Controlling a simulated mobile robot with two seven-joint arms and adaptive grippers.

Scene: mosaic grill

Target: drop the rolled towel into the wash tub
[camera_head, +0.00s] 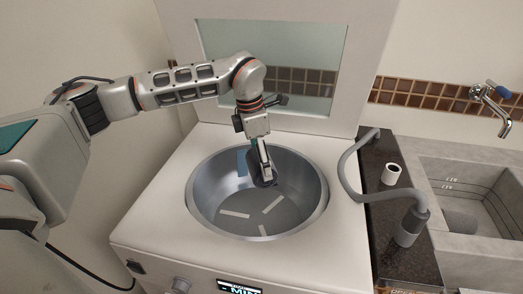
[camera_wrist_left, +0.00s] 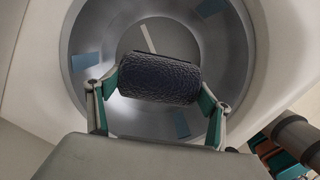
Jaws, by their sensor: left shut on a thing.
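The wash tub (camera_head: 215,205) is a round metal drum set in a white machine, open at the top. My left gripper (camera_head: 264,172) points down over and into the tub's opening. It is shut on the dark, rolled towel (camera_head: 262,182). In the left wrist view the towel (camera_wrist_left: 160,78) lies crosswise between the two fingers of my left gripper (camera_wrist_left: 158,85), with the inside of the tub (camera_wrist_left: 215,60) behind it. The towel looks apart from the tub's floor. My right gripper is not in view.
The raised lid (camera_head: 330,55) with a glass pane stands behind the tub. A grey hose (camera_head: 347,160) bends at the tub's right. Further right are a dark counter with a white roll (camera_head: 391,173), a stone sink (camera_head: 460,175) and a tap (camera_head: 488,97).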

